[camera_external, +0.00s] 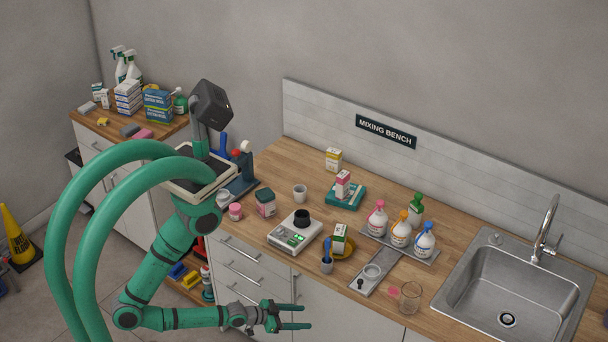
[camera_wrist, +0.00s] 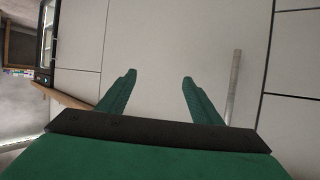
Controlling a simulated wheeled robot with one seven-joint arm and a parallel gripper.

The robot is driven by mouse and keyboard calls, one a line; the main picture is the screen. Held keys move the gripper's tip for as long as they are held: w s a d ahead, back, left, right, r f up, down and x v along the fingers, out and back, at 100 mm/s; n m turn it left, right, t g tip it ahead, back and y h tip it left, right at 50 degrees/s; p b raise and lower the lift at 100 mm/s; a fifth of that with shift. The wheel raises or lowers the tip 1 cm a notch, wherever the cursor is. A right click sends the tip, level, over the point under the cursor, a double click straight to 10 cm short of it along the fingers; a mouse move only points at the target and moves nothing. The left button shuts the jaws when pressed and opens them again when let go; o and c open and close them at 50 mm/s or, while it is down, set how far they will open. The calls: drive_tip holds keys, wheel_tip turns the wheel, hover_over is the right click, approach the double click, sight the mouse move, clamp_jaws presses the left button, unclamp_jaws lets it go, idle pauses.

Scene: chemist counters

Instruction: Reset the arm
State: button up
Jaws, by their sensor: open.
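My green arm reaches out low in front of the mixing bench in the external view. My gripper (camera_external: 294,317) is open and empty, below the level of the wooden counter top (camera_external: 290,165) and in front of the white cabinet fronts (camera_external: 345,308). In the wrist view my gripper (camera_wrist: 158,78) shows two green fingers spread apart with nothing between them. Beyond them is a pale cabinet front (camera_wrist: 170,40) with dark seams and a metal handle (camera_wrist: 234,85) to the right of the fingers.
The counter holds a scale (camera_external: 295,231), a tray of several pump bottles (camera_external: 400,235), a glass beaker (camera_external: 410,298), a small cup with a blue tool (camera_external: 327,265) and a steel sink (camera_external: 515,290). Open floor lies left of the cabinets.

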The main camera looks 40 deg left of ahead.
drive_tip(key=a+r+n+t+y, duration=0.2)
drive_tip(key=a+r, duration=0.5)
drive_tip(key=a, duration=0.5)
drive_tip(key=a+r+n+t+y, duration=0.2)
drive_tip(key=a+r+n+y, duration=0.3)
drive_tip(key=a, duration=0.8)
wheel_tip(320, 180, up, 2)
drive_tip(key=shift+s+a+r+n+y, duration=0.1)
drive_tip(key=shift+s+a+n+y, duration=0.15)
drive_tip(key=shift+y, duration=0.25)
